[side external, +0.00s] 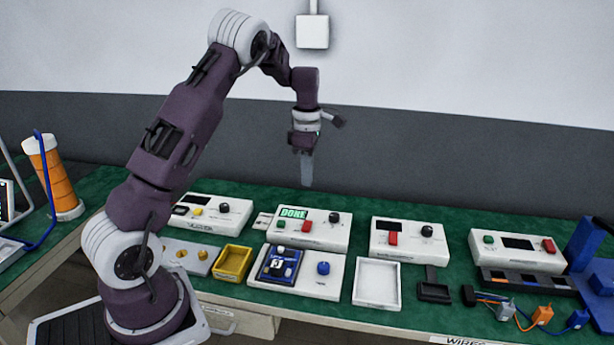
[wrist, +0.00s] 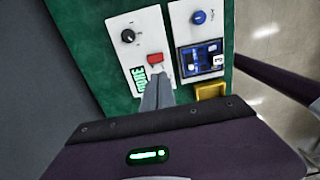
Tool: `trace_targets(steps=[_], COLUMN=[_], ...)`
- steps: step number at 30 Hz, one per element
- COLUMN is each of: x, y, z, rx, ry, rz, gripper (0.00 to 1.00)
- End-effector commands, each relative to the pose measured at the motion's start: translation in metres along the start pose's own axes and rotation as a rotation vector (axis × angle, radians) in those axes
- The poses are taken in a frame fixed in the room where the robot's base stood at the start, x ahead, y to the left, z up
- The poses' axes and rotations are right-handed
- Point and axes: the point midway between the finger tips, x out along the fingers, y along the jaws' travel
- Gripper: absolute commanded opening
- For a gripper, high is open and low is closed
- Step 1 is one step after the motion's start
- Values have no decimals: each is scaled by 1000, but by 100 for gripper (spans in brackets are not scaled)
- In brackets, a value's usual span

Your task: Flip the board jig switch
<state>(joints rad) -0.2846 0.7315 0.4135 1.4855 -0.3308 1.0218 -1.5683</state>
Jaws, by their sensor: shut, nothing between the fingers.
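The board jig (side external: 327,291) is a white plate with a blue board (side external: 279,264) in a dark recess and a blue knob (side external: 323,268). The board also shows in the wrist view (wrist: 200,60), with the knob (wrist: 199,17) beside it. Behind the jig stands a white control box (side external: 318,232) with a lit green DONE display (side external: 293,213), a red switch (side external: 307,226) and a black knob (side external: 334,217). My gripper (side external: 307,185) is shut and empty, pointing down, above this box and apart from it. In the wrist view its fingertips (wrist: 157,80) overlap the box near the red switch (wrist: 155,58).
A yellow tray (side external: 246,264) is left of the jig; a white tray (side external: 361,282) is right of it. Other control boxes stand at left (side external: 230,213) and right (side external: 412,252). Wires with coloured connectors (side external: 541,316) lie at far right. Space above the bench is clear.

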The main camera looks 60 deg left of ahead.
Motion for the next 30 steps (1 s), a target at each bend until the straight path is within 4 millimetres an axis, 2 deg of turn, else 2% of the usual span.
trace_targets(steps=[8,11,14,24,30], x=[-1,5,20,95,127], y=[2,2,1,2,2], z=[0,-1,-1,-2,-1], rx=[-3,-3,-3,-4,-3], ry=[4,4,5,6,4], rz=[9,7,5,4,6], gripper=[0,0,0,0,0])
